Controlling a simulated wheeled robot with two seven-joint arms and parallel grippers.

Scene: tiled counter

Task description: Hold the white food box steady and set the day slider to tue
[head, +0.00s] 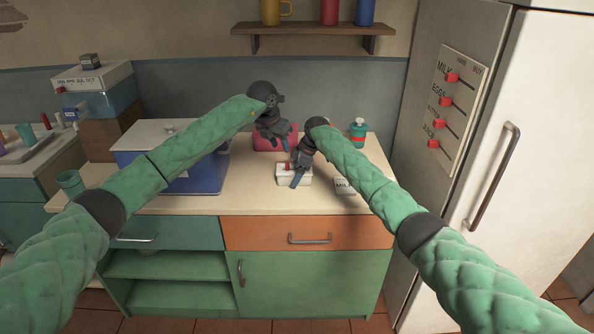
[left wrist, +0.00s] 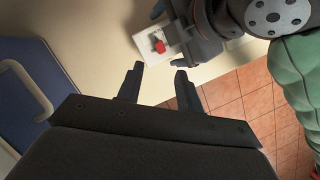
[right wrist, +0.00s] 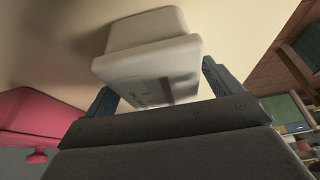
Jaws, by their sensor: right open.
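The white food box (head: 282,180) sits on the counter, with a small red slider knob (left wrist: 160,47) on its face in the left wrist view. The day letters are too small to read. My right gripper (head: 297,172) is at the box with its jaws open, one finger on each side of it. In the right wrist view the box (right wrist: 150,62) stands between the fingers; I cannot tell whether they touch it. My left gripper (head: 279,142) is open and empty, above the counter behind the box and in front of a pink container (head: 262,143).
A blue box with a white lid (head: 150,135) stands left of the grippers. A white box marked MILK (head: 345,186) and a teal bottle (head: 358,130) are to the right. The fridge (head: 540,120) bounds the right side. The counter's front strip is clear.

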